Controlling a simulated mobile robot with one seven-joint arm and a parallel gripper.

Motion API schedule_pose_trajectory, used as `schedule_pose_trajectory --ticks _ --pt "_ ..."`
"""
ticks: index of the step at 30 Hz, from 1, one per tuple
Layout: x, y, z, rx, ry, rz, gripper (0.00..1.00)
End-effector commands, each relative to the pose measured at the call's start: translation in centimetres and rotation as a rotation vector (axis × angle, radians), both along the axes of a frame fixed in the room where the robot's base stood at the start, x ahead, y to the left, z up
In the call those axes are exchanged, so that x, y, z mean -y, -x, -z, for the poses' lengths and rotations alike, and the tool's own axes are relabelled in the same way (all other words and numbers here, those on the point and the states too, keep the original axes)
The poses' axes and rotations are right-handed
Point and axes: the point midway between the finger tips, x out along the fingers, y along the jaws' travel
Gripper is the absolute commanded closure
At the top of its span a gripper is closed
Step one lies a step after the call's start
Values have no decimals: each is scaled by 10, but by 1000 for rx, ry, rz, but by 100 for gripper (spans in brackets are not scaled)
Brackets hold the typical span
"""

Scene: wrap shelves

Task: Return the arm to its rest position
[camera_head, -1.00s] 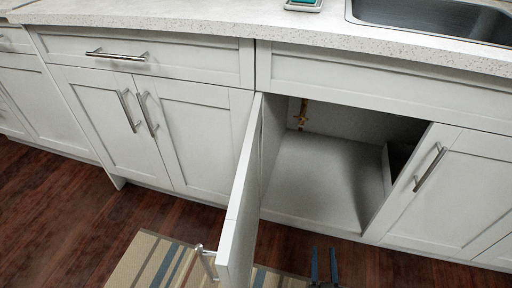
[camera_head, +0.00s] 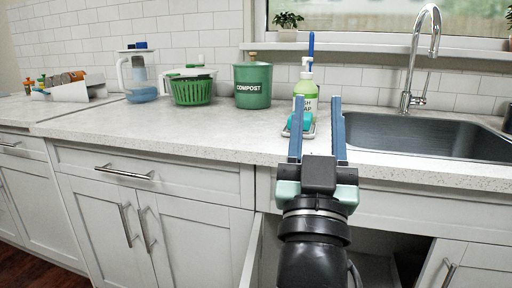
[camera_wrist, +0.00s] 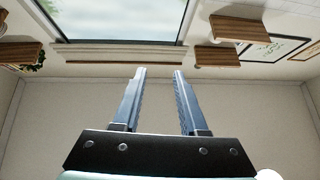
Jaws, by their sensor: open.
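My gripper (camera_head: 316,132) is raised in front of the counter edge in the head view, its two blue fingers apart and empty. In that view the fingers overlap the counter, the soap bottle area and the sink's left edge. In the wrist view my gripper (camera_wrist: 154,75) also shows open, with nothing between the fingers. That view faces a plain pale surface, a window and wooden shelves (camera_wrist: 237,28). My dark wrist and arm rise from the bottom of the head view.
The open cabinet door (camera_head: 251,252) stands out below my gripper. The counter (camera_head: 190,132) holds a green compost bin (camera_head: 253,86), a green colander (camera_head: 194,90), a pitcher (camera_head: 139,78) and a soap bottle (camera_head: 304,86). A faucet (camera_head: 420,55) rises behind the sink (camera_head: 425,135).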

Motion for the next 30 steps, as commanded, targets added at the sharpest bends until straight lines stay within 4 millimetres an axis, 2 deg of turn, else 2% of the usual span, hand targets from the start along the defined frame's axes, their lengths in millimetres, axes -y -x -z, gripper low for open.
schedule_pose_trajectory --ticks 1,3,6,10,12,20,30 --pt "-17 21 -27 40 -4 -35 58" --pt "-34 48 -53 78 -8 -77 58" --pt "-56 86 -83 126 -8 -135 58" --pt "-81 138 -112 184 2 -210 58" --pt "-78 131 -135 170 1 -200 58" --pt "-77 130 -200 169 1 -198 58" --pt "-77 129 -306 169 0 -199 58"
